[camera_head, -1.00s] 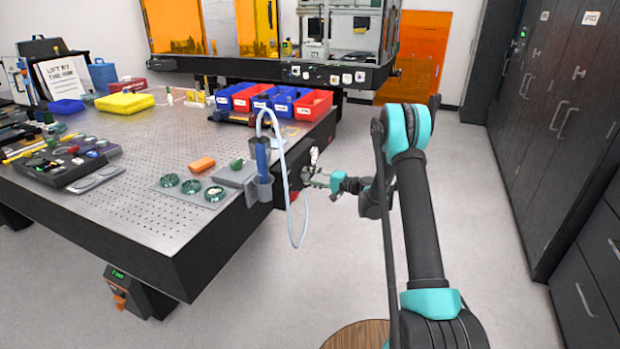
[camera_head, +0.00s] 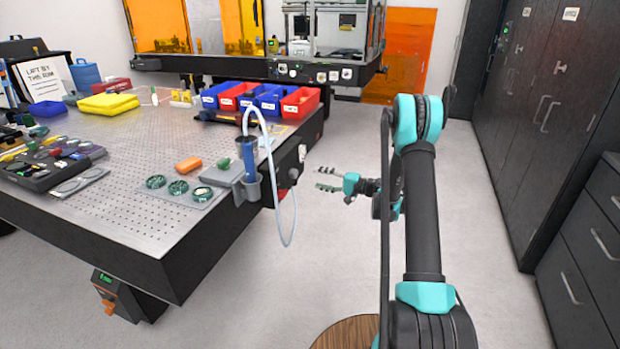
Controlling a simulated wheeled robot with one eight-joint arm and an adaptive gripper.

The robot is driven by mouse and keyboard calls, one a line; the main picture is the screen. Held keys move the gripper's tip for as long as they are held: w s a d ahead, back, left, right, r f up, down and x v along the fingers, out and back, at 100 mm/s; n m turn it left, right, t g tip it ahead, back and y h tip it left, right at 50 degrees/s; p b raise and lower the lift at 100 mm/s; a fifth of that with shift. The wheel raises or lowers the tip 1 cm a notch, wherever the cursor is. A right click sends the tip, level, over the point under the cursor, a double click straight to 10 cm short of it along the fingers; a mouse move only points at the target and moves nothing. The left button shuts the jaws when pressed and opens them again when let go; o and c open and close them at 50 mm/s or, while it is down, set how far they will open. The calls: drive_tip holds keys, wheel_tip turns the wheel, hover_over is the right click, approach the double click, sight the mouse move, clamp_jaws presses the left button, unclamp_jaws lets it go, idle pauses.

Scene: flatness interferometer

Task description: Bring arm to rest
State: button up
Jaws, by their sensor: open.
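My gripper (camera_head: 325,179) is open and empty. It points left, in the air over the floor, a little to the right of the optical table's edge. A gap shows between its fingertips and the table's side panel (camera_head: 289,172). My arm (camera_head: 422,215) rises from the bottom right and bends at a teal joint near the top, with the forearm partly hidden behind it.
The perforated optical table (camera_head: 130,210) fills the left. A blue tool in a holder with a looping hose (camera_head: 294,215) hangs at its right edge. Dark cabinets (camera_head: 540,110) stand on the right. A round wooden top (camera_head: 345,333) is at the bottom. Open floor (camera_head: 325,260) lies between.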

drive_tip(key=shift+v, duration=0.95)
drive_tip(key=s+d+r+n+g+h, duration=0.1)
drive_tip(key=s+r+h, duration=0.25)
drive_tip(key=s, duration=0.55)
drive_tip(key=s+r+n+g+h, duration=0.15)
drive_tip(key=s+h, duration=0.25)
drive_tip(key=s, duration=0.4)
drive_tip(key=s+d+f+h, duration=0.1)
drive_tip(key=s+d, duration=0.3)
drive_tip(key=s, duration=0.4)
drive_tip(key=s+d+f+n+h, duration=0.1)
drive_tip(key=s+d+h, duration=0.3)
drive_tip(key=s, duration=0.5)
drive_tip(key=s+d+f+h, duration=0.1)
drive_tip(key=s+d+h, duration=0.2)
drive_tip(key=s+d, duration=0.2)
drive_tip(key=s, duration=0.3)
drive_tip(key=shift+s+f, duration=0.15)
drive_tip(key=shift+s, duration=0.15)
drive_tip(key=shift+c, duration=0.2)
